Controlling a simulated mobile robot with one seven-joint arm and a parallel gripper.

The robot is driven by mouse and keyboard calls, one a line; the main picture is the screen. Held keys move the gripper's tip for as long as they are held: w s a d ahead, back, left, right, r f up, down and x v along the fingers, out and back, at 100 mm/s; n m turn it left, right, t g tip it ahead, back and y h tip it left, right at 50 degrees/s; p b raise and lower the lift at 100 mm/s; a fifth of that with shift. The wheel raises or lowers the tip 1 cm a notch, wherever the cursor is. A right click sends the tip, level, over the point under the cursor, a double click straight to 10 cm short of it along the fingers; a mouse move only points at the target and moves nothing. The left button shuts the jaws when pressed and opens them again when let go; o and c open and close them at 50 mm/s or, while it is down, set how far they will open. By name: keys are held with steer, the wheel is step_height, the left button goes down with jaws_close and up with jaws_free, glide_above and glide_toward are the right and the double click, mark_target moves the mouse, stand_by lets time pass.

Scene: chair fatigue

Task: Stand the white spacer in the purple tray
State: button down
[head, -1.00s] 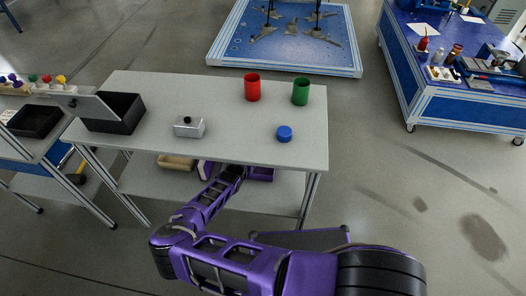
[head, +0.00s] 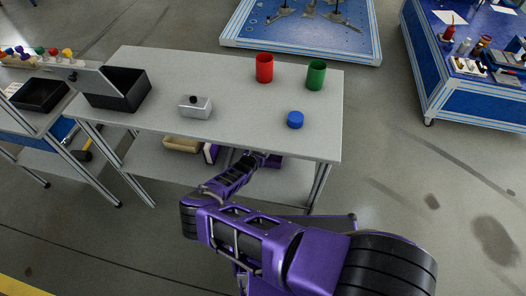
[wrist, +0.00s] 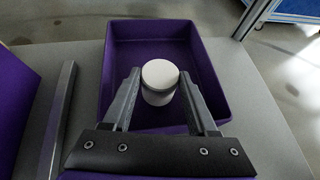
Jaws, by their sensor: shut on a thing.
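The white spacer (wrist: 159,75) is a short round cylinder, upright between my fingers in the wrist view. My gripper (wrist: 160,90) is shut on it. The purple tray (wrist: 216,75) is a rectangular open tray with raised walls, and the spacer shows within its outline. I cannot tell whether the spacer touches the tray floor. In the head view my gripper reaches under the grey table top to the lower shelf, where part of the purple tray (head: 273,161) shows. The spacer is hidden there.
Another purple piece (wrist: 15,95) stands left of the tray, with a grey bar (wrist: 60,115) between. A tan box (head: 182,145) is on the shelf. The table top (head: 240,110) above holds a red cup (head: 264,68), green cup (head: 316,75), blue disc (head: 295,120) and black box (head: 125,90).

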steer(key=shift+f, duration=0.45)
steer(key=shift+f, duration=0.1)
steer(key=shift+f, duration=0.15)
steer(key=shift+c, duration=0.9)
jaws_free()
